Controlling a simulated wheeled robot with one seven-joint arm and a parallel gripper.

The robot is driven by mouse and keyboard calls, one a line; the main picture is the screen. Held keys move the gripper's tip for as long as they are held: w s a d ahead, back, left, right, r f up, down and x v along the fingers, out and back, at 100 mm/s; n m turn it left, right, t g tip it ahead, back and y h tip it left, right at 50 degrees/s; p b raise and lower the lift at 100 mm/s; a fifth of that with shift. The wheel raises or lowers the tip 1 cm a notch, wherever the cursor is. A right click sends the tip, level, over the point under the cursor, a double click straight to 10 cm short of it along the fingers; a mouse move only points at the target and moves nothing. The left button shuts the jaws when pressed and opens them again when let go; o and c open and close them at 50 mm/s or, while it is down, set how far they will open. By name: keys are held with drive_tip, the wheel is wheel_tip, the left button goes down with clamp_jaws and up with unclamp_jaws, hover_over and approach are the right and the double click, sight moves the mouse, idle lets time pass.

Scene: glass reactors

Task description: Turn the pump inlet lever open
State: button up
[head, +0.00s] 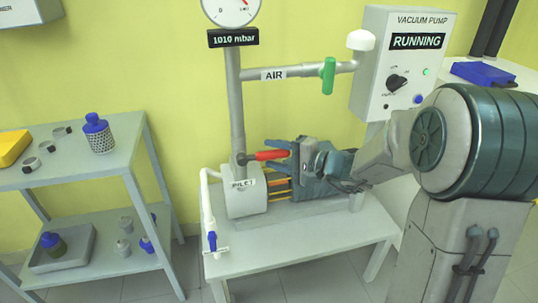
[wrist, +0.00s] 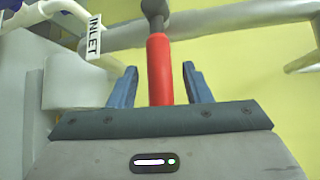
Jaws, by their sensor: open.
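The pump inlet lever (head: 270,155) has a red grip and sticks out level to the right from the vertical grey pipe, just above the INLET label (head: 243,183). In the wrist view the red grip (wrist: 160,70) points from the pipe towards my palm. My gripper (head: 283,155) is open at the lever's right end. In the wrist view its two blue fingers (wrist: 159,76) stand on either side of the grip, with a gap on each side. The grip's near end is hidden behind the gripper's edge.
A green AIR valve handle (head: 328,76) hangs above my gripper. The pump box (head: 405,65) reads RUNNING, and the gauge display (head: 233,38) reads 1010 mbar. A white hose with a blue tap (head: 212,241) hangs left of the pump. A shelf (head: 75,170) stands at left.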

drive_tip(key=shift+x, duration=1.1)
clamp_jaws()
drive_tip(key=shift+d+r, duration=0.1)
